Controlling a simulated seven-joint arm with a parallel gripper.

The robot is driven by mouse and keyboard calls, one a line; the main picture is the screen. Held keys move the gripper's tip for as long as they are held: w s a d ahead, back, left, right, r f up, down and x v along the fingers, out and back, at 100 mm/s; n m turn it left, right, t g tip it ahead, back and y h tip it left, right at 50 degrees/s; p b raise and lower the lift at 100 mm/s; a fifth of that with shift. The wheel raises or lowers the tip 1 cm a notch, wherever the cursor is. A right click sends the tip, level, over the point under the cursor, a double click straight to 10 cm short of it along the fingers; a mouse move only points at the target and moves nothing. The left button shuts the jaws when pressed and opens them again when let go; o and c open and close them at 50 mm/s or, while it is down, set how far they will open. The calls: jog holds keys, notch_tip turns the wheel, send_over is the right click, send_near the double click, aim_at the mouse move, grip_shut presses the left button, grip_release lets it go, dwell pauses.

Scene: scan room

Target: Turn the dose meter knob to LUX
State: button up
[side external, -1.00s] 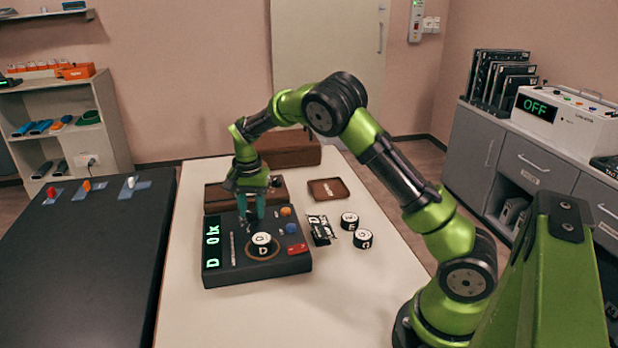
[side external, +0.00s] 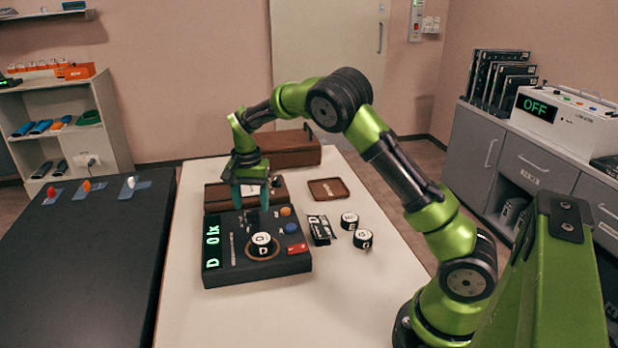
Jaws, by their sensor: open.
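The dose meter (side external: 222,278) is a dark box on the white table, with a green display (side external: 212,245) at its left that reads "D" and what looks like "0 lx". Its knob (side external: 261,250) is white-topped with black markings and sits in a brown ring; a "D" shows on its front. No LUX label can be read at this size. My gripper (side external: 252,205) is open and empty, pointing down over the far edge of the meter, behind the knob and apart from it.
Brown cases (side external: 289,149) and a brown tray (side external: 327,189) stand behind. The front table is clear.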

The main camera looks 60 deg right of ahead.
aim_at(252, 211)
notch_tip(252, 211, up, 15)
jog(key=shift+f, duration=0.2)
jog(key=s+a+n+t+y, duration=0.1)
jog(key=s+a+n+t, duration=0.2)
jog(key=s, duration=1)
jog(key=s+a+r+n+t+y, duration=0.1)
jog(key=s+a+n+t, duration=0.3)
jog(key=s, duration=0.9)
jog(key=a+n, duration=0.2)
jog(key=a, duration=0.2)
jog(key=shift+r, duration=0.2)
